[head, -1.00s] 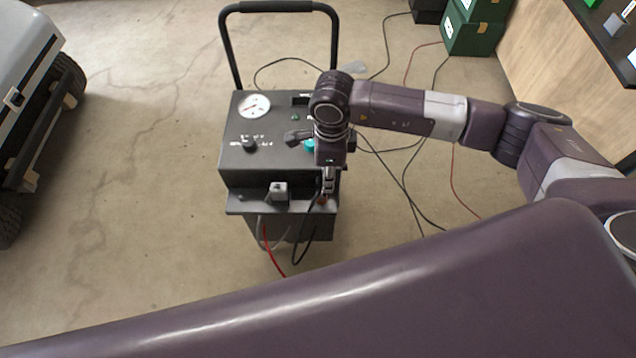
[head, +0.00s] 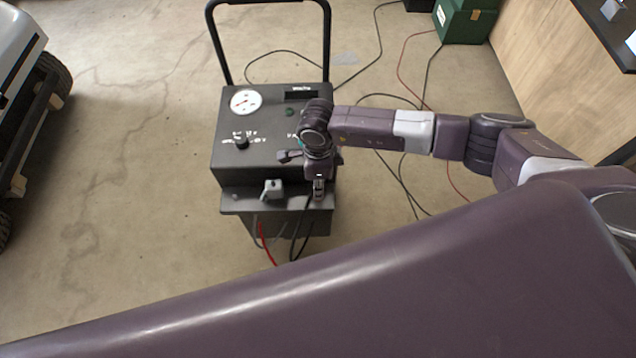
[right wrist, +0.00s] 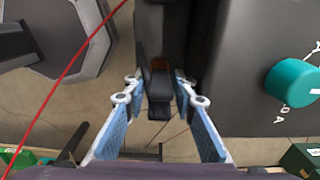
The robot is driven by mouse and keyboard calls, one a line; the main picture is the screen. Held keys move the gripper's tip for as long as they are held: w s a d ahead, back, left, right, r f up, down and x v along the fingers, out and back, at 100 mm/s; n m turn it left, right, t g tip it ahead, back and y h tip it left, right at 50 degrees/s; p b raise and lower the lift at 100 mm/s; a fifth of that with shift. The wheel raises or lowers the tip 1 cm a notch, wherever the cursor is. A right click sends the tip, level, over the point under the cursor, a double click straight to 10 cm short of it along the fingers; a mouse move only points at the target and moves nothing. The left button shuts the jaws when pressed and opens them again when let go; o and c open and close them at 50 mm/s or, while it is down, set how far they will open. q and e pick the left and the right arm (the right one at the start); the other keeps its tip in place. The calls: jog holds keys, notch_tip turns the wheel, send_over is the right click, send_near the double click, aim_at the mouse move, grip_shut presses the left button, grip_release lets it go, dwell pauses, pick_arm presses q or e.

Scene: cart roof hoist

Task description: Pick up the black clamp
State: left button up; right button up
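The black clamp (right wrist: 159,88) shows in the right wrist view, hanging at the edge of the dark charger unit (right wrist: 230,60), with a brownish part near its top. My right gripper (right wrist: 158,86) is open, with one blue-padded finger on each side of the clamp. Narrow gaps seem to show between the fingers and the clamp. In the head view my right gripper (head: 318,190) is at the right end of the charger's front shelf (head: 236,200) and hides the clamp there. My left gripper is not in view.
A red cable (head: 266,245) hangs below. The charger has a gauge (head: 245,101), knobs and a tall handle (head: 215,45). A vehicle (head: 25,80) stands left; cables lie on the floor.

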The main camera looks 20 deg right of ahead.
jog(key=shift+f, duration=0.1)
jog(key=shift+c, duration=0.6)
grip_shut()
notch_tip(320, 180, up, 20)
jog(key=b, duration=0.2)
dwell(0.3)
jog(key=shift+b, duration=0.3)
